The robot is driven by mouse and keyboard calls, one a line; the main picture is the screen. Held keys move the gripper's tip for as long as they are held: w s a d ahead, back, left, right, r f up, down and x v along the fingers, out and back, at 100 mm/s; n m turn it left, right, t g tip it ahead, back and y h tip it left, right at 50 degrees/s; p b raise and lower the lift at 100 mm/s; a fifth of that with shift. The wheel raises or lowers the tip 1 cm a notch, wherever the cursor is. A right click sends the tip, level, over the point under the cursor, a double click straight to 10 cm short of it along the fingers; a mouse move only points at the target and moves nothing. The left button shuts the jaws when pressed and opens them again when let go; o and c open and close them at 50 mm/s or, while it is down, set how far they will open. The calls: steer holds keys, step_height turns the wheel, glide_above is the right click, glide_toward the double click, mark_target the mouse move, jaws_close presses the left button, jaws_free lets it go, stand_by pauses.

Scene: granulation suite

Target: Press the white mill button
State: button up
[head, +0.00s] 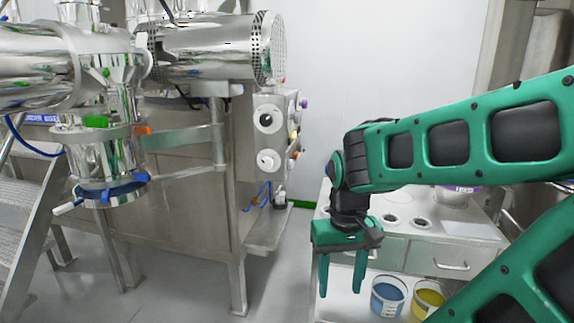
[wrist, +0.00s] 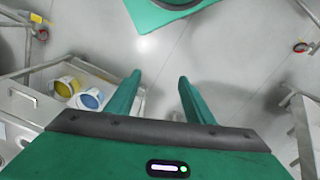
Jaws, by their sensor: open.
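A metal control box (head: 265,101) is fixed to the right end of the steel machine in the head view. Its front face carries a round black-and-white control and, below it, a round white control (head: 267,160). Small coloured buttons, including a purple one (head: 304,103), stick out from its right side. I cannot tell for sure which control is the white mill button. My gripper (head: 342,284) is open and empty, fingers pointing down, to the right of and below the box, apart from it. In the wrist view my gripper (wrist: 160,80) has bare floor between its fingers.
A white-topped bench (head: 395,225) with drawers stands behind my gripper. A blue-filled bucket (head: 388,297) and a yellow-filled bucket (head: 428,298) sit on its lower shelf. Metal steps (head: 25,215) are at the left. Floor is clear between machine and bench.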

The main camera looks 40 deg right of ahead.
stand_by(0.3)
jaws_close()
stand_by(1.6)
